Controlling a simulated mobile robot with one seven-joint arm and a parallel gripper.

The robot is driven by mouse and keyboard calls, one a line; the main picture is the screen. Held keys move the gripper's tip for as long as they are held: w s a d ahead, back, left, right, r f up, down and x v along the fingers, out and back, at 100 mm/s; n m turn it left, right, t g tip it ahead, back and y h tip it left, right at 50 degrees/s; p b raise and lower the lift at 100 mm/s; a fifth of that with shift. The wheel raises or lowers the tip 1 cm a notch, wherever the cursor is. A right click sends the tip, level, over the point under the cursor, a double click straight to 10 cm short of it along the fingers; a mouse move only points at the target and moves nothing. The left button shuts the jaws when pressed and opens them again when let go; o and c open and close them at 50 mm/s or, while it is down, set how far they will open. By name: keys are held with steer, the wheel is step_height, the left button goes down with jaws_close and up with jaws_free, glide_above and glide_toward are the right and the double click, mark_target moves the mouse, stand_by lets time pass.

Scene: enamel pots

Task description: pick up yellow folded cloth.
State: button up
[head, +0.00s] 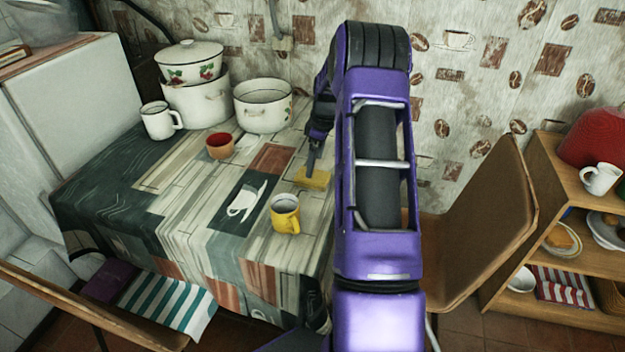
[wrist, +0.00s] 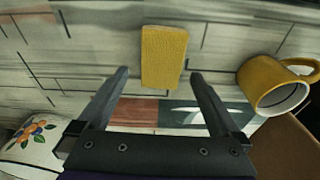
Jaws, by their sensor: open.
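The yellow folded cloth (head: 313,178) lies flat on the patterned tablecloth, near the table's right side, behind the yellow mug. In the wrist view the cloth (wrist: 164,56) is a small upright rectangle just beyond my fingertips, centred a little right of the middle of the gap. My gripper (wrist: 158,74) is open and empty, with one finger on each side of the cloth's line.
A yellow mug (head: 285,214) stands in front of the cloth; it is at right in the wrist view (wrist: 275,84). A red-orange cup (head: 220,147), white mug (head: 160,120) and enamel pots (head: 262,106) stand farther left. A chair (head: 480,225) is right of the table.

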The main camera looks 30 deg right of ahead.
mark_target(312, 178)
steer(key=f, duration=0.5)
steer(key=shift+w+a+b, duration=0.15)
steer(key=shift+a+b, duration=0.15)
steer(key=c, duration=1.2)
